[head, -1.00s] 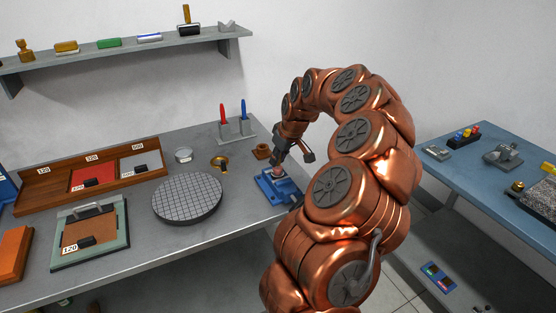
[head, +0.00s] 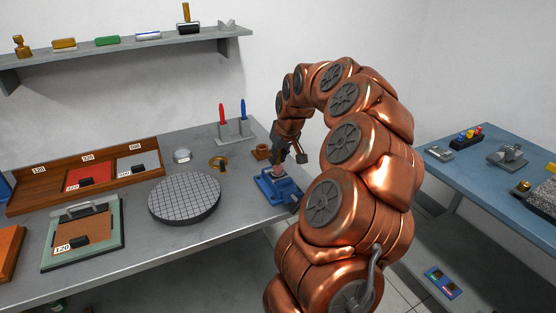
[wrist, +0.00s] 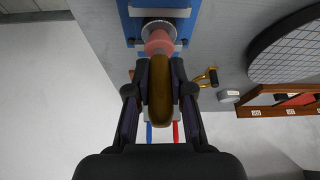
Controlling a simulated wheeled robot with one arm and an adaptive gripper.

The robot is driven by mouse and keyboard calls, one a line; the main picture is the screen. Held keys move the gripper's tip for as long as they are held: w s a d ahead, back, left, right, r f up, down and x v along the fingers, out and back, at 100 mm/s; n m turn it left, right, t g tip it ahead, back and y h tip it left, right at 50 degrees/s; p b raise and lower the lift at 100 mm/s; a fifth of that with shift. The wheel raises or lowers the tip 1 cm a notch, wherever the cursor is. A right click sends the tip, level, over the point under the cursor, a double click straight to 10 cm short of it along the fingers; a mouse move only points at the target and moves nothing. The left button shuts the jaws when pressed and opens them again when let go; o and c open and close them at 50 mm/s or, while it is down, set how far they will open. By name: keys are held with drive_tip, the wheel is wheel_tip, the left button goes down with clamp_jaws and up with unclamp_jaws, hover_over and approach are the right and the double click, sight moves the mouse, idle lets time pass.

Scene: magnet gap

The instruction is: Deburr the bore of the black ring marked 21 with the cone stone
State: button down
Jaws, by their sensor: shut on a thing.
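My gripper (wrist: 160,85) is shut on the brown handle (wrist: 160,100) of the cone stone. The stone's pink head (wrist: 158,43) sticks out beyond the fingertips toward the blue vise (wrist: 183,28). A grey-and-dark ring (wrist: 157,24) sits in the vise, right at the pink head. I cannot tell whether the head is inside the bore or just in front of it, and no number is readable on the ring. In the head view the blue vise (head: 272,190) stands at the bench's right end, with my gripper (head: 284,164) just above it.
A round gridded plate (head: 185,198) lies left of the vise. Behind are a brass piece (head: 218,163), a brown block (head: 261,151) and a stand (head: 233,132) with red and blue tools. Trays with numbered sheets (head: 85,178) fill the left. A blue table (head: 480,150) stands right.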

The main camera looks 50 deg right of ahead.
drive_tip(key=shift+m+g+h+b, duration=0.3)
drive_tip(key=shift+m+h+b, duration=0.3)
drive_tip(key=shift+m+b, duration=1.6)
drive_tip(key=shift+r+n, duration=0.1)
drive_tip(key=shift+n, duration=0.4)
drive_tip(key=shift+n+y+p, duration=0.3)
drive_tip(key=shift+n+p, duration=0.35)
drive_tip(key=shift+n, duration=0.15)
drive_tip(key=shift+n+t+y+p, duration=0.5)
drive_tip(key=shift+n+y+p, duration=0.4)
drive_tip(key=shift+n+p, duration=1.05)
drive_tip(key=shift+n+b, duration=0.3)
drive_tip(key=shift+n, duration=0.25)
drive_tip(key=shift+f+m+h+b, duration=0.25)
drive_tip(key=shift+m+h+b, duration=0.25)
drive_tip(key=shift+m+b, duration=1.35)
drive_tip(key=shift+m+g+h+b, duration=0.6)
drive_tip(key=shift+m+b, duration=1.05)
drive_tip(key=shift+b, duration=1.2)
drive_tip(key=shift+r, duration=0.15)
